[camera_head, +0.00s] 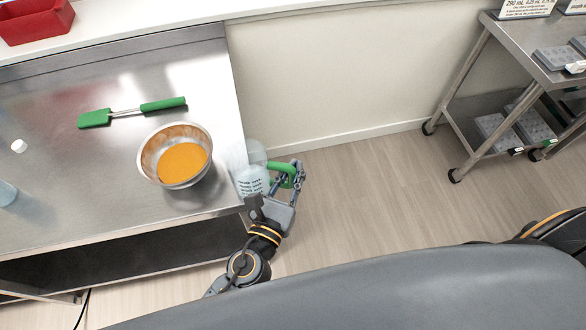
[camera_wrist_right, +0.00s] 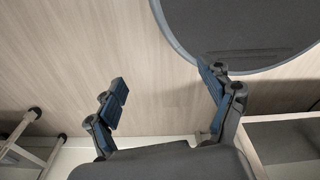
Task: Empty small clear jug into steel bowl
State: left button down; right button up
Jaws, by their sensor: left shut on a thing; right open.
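The steel bowl (camera_head: 150,160) stands on the steel table and holds orange liquid. The small clear jug (camera_head: 252,181) has a green handle (camera_head: 283,169) and dark printed marks. It is at the table's right edge, just right of the bowl and apart from it. My left gripper (camera_head: 285,180) is shut on the jug at its handle side. Whether the jug rests on the table or hangs at its edge, and what is in it, I cannot tell. My right gripper (camera_wrist_right: 165,100) is open and empty over the floor in the right wrist view.
A green spatula (camera_head: 130,112) lies behind the bowl on the steel table (camera_head: 70,210). A small white cap (camera_head: 19,146) and a clear container (camera_head: 6,193) are at the left. A red bin (camera_head: 35,20) is at the back. A steel cart (camera_head: 490,85) with trays stands right; floor between is clear.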

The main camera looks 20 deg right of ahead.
aim_at(281, 169)
pick_arm(q)
jog(key=shift+w+d, duration=0.3)
jog(key=shift+w, duration=0.25)
jog(key=shift+a+r, duration=0.15)
jog(key=shift+r, duration=0.05)
jog(key=shift+s+a+r+n, duration=0.3)
jog(key=shift+a+r+n, duration=0.2)
jog(key=shift+a+r, duration=0.1)
jog(key=shift+w+r, duration=0.1)
jog(key=shift+w, duration=0.05)
jog(key=shift+w+a+r+n, duration=0.2)
jog(key=shift+a+r+n, duration=0.15)
jog(key=shift+r+n, duration=0.2)
jog(key=shift+w+a+r+n, duration=0.2)
jog(key=shift+a+r+n, duration=0.15)
pick_arm(e)
jog(key=shift+w+d, duration=0.15)
